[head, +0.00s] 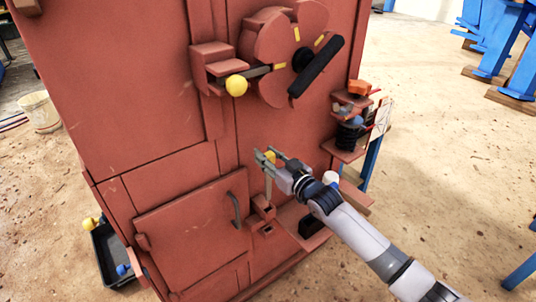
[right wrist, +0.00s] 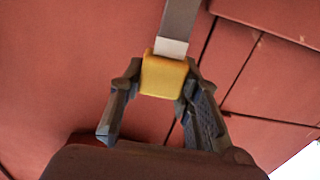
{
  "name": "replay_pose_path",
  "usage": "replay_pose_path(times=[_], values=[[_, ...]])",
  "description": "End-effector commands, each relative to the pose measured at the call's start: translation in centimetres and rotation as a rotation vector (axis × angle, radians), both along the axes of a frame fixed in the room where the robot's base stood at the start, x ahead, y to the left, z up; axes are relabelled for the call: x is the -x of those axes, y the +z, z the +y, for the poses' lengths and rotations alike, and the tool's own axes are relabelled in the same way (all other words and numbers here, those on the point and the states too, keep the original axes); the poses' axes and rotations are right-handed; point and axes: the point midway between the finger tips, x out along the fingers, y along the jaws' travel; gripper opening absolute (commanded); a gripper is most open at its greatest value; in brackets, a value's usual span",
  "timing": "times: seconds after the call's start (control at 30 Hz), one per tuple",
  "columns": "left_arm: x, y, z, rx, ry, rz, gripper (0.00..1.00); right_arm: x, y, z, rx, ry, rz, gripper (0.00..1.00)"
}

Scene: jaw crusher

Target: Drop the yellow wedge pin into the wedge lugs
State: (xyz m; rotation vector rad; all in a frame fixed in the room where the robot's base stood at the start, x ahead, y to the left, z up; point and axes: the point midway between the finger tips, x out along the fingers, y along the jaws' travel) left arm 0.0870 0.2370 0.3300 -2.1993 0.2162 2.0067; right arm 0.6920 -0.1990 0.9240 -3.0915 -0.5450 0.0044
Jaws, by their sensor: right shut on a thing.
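The yellow wedge pin has a yellow block head (head: 270,157) and a flat grey shank (head: 268,186). My right gripper (head: 267,155) is shut on the head, with the shank hanging down. The right wrist view shows the yellow head (right wrist: 164,78) between the two fingers and the grey shank (right wrist: 178,28) running away from it. The red wedge lugs (head: 263,206) stick out of the machine's front just below the pin. The shank's tip is near the upper lug; I cannot tell whether it has entered. My left gripper is not in view.
The red crusher body (head: 120,100) fills the left and middle. A handled door (head: 190,235) is left of the lugs. A yellow-ball lever (head: 236,86) and flywheel (head: 285,50) are above. A shelf (head: 345,150) with small items stands right. A black bin (head: 110,255) is lower left.

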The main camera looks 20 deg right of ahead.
Motion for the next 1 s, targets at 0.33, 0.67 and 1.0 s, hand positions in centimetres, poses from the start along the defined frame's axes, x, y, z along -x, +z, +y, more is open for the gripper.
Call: replay_pose_path(times=[0.33,0.67,1.0], values=[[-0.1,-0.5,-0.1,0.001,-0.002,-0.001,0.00,0.0,-0.5,0.0,-0.002,0.000,-0.005,0.00],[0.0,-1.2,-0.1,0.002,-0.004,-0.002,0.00,0.0,-1.7,0.0,-0.002,0.000,-0.005,0.00],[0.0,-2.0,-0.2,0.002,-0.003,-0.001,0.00,0.0,-2.8,0.0,-0.002,0.000,-0.005,0.00]])
